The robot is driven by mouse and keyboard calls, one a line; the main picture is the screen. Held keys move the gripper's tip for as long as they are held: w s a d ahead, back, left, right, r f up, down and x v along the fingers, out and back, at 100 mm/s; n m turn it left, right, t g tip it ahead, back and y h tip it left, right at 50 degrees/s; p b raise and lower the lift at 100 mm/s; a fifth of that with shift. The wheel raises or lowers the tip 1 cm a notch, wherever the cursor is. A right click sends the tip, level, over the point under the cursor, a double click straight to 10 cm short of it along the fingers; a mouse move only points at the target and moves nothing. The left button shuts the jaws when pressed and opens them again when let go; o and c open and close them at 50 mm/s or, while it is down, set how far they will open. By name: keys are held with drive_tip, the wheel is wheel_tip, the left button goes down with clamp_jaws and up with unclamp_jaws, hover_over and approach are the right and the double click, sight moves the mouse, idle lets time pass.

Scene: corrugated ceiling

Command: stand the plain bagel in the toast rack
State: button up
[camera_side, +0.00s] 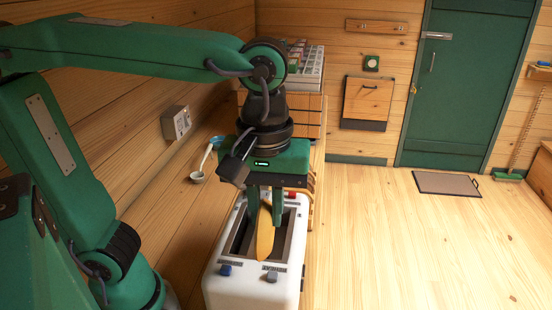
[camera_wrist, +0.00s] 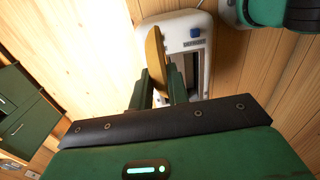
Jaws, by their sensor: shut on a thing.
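The plain bagel (camera_side: 265,238) is golden tan and shows nearly edge-on, upright with a slight tilt. My gripper (camera_side: 265,222) points down and is shut on it, one green finger on each side. In the wrist view the bagel (camera_wrist: 154,48) sticks out past my fingertips (camera_wrist: 158,78), beside a dark slot of the white unit (camera_wrist: 172,22). I cannot make out a separate toast rack.
A white ladle (camera_side: 201,170) lies on the wooden surface to the left. A wall socket (camera_side: 176,122) is behind it. A white rack with several coloured items (camera_side: 305,62) stands behind my gripper. Open floor lies to the right, towards a green door (camera_side: 465,85).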

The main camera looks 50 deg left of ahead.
drive_tip(key=w+a+f+n, duration=0.2)
drive_tip(key=w+a+n, duration=0.3)
drive_tip(key=w+a, duration=0.55)
drive_tip(key=w+a+f+n, duration=0.1)
drive_tip(key=w+a+n, duration=0.5)
drive_tip(key=w, duration=0.7)
drive_tip(key=w+a+f+n, duration=0.1)
drive_tip(key=a+f+n, duration=0.1)
drive_tip(key=a, duration=0.8)
drive_tip(key=w+a+f+n, duration=0.1)
drive_tip(key=a+f, duration=0.3)
drive_tip(key=a, duration=0.6)
drive_tip(key=w+a+f+n, duration=0.1)
drive_tip(key=a+f+n, duration=0.2)
drive_tip(key=a, duration=0.7)
drive_tip(key=shift+w+a+f+n, duration=0.3)
drive_tip(key=shift+w+a+f, duration=0.1)
drive_tip(key=shift+f, duration=0.1)
drive_tip(key=shift+d+f, duration=0.1)
drive_tip(key=shift+f, duration=0.1)
drive_tip(key=shift+f, duration=4.7)
